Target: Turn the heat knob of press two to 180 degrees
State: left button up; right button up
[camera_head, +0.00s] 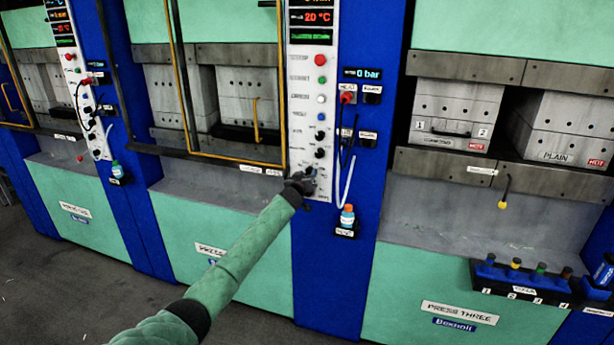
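The control panel (298,120) right of the middle press is a tall white strip. Its display (310,17) reads 20 °C in red, with a green line below. Down the panel sit red, green, white and blue buttons, then two dark knobs (320,135) and (320,153). The small labels are too blurred to tell which is the heat knob. My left gripper (303,181) is at the panel's lower end, just below the lower visible knob, and may cover part of the panel there. Its fingers are too small and dark to tell open from shut. My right gripper is out of view.
A hose (347,180) and a small bottle (348,216) hang right of the panel. A yellow-edged guard frame (185,100) stands left of it. Press three (460,309), with metal moulds and a rack of coloured-top items (515,281), is at right.

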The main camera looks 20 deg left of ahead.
pick_arm(q)
jog(key=c, duration=0.6)
jog(key=shift+c, duration=0.2)
